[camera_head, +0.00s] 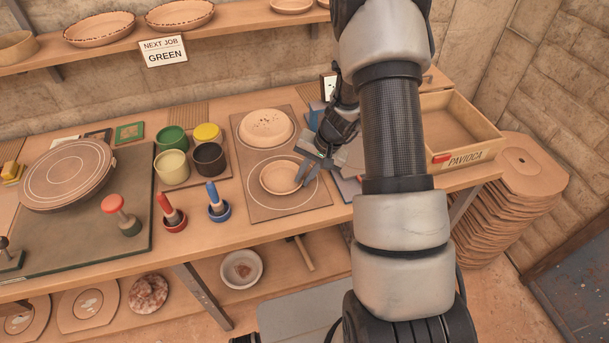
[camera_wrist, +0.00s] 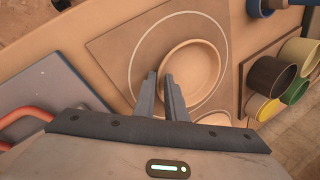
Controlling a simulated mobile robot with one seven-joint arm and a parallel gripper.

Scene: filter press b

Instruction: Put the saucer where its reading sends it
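The saucer, a small plain clay dish (camera_head: 280,177), sits upright in the front ring of a brown board on the bench; it also shows in the wrist view (camera_wrist: 190,72). My gripper (camera_head: 306,179) is at its right rim, pointing down. In the wrist view the two fingers (camera_wrist: 158,74) overlap the saucer's rim with a narrow gap between them. I see nothing clamped between them; whether they touch the rim I cannot tell. A sign (camera_head: 164,51) on the shelf edge reads "NEXT JOB GREEN". No reading of the saucer is legible.
Green (camera_head: 172,138), yellow (camera_head: 208,134), cream (camera_head: 172,167) and dark (camera_head: 209,159) cups stand left. Red (camera_head: 171,212) and blue (camera_head: 217,203) handled tools stand nearer. A labelled wooden crate (camera_head: 482,148) is right; my arm hides some bench.

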